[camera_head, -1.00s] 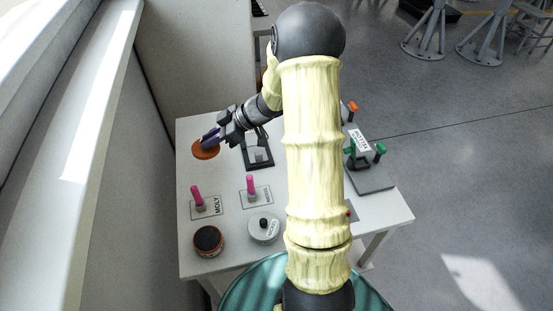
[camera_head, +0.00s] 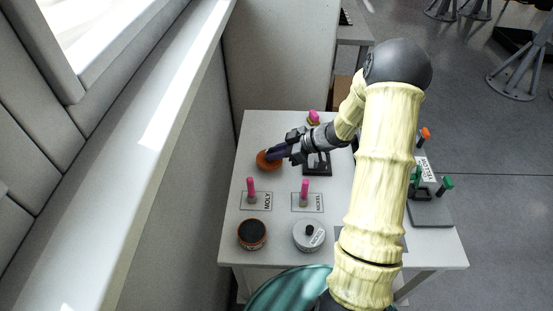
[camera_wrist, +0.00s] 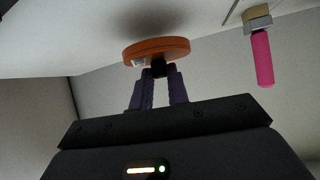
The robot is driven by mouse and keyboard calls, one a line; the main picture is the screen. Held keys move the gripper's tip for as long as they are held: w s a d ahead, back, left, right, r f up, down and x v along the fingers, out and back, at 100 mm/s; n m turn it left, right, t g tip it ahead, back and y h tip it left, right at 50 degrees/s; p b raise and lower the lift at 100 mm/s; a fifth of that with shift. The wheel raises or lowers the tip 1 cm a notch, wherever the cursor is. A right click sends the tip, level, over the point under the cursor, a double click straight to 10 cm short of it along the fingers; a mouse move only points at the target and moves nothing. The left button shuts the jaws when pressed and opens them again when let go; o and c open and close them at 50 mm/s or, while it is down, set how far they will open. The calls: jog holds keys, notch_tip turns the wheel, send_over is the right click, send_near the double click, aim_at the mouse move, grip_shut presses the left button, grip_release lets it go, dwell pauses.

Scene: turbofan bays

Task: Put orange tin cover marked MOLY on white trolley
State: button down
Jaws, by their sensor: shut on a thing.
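The orange tin cover (camera_head: 264,161) is a round disc at the left of the white table, in the head view. My gripper (camera_head: 274,154) is shut on it. In the wrist view the orange cover (camera_wrist: 160,48) sits at the fingertips, gripped by a dark knob (camera_wrist: 159,68), with a small white label on its rim. A dark shadow lies on the white surface beside it. An open round tin (camera_head: 252,234) with an orange rim and dark contents stands at the table's front left, by the card marked MOLY (camera_head: 257,201). I cannot make out a white trolley apart from this white table.
A wall and ledge (camera_head: 150,180) run along the left.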

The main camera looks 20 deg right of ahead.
jog(key=shift+s+f, duration=0.1)
jog(key=shift+f, duration=1.45)
jog(key=c, duration=0.7)
grip_release()
jog(key=shift+c, duration=0.2)
jog(key=shift+d+r, duration=0.1)
jog(key=v, duration=1.1)
jog(key=shift+d+r, duration=0.2)
jog(key=shift+d, duration=0.1)
